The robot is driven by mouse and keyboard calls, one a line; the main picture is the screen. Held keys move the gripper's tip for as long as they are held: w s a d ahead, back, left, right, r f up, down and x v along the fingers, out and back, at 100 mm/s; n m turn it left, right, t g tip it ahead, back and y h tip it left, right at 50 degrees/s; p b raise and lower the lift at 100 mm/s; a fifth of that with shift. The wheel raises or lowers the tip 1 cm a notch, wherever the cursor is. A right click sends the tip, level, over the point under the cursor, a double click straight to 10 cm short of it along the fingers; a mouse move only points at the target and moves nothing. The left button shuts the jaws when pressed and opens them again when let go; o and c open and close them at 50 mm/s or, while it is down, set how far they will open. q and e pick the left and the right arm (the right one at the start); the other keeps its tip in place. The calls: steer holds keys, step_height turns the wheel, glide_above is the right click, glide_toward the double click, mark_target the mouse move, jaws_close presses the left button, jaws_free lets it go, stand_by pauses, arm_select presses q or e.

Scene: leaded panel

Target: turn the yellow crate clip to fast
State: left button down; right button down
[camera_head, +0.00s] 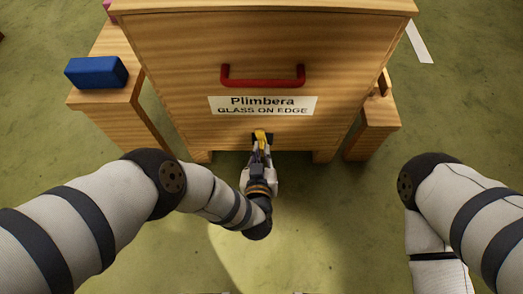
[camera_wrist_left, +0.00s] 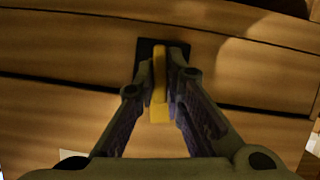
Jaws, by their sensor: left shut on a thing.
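The yellow crate clip (camera_head: 261,136) sits on a dark plate low on the front of the wooden crate (camera_head: 180,60). In the left wrist view the clip (camera_wrist_left: 159,75) is a narrow yellow bar, upright in the picture, over the black plate (camera_wrist_left: 146,48). My left gripper (camera_head: 260,150) is at the clip. Its two fingers (camera_wrist_left: 160,88) are shut on the clip, one on each side, and hide part of its sides. My right arm (camera_head: 450,200) is at the right, but its gripper is out of view.
A red handle (camera_head: 262,82) and a white label reading "Plimbera GLASS ON EDGE" (camera_head: 262,106) are on the crate front above the clip. A blue block (camera_head: 96,72) lies on a wooden stand at the left. Another wooden stand (camera_head: 373,126) is at the right. Green floor lies in front.

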arm_select(q)
steer(key=shift+d+m+y, duration=0.1)
steer(key=shift+m+y, duration=0.2)
steer(key=shift+m, duration=0.3)
stand_by(0.3)
steer(key=c, duration=1.7)
jaws_free()
steer(key=shift+w, duration=0.1)
steer(key=v, duration=1.2)
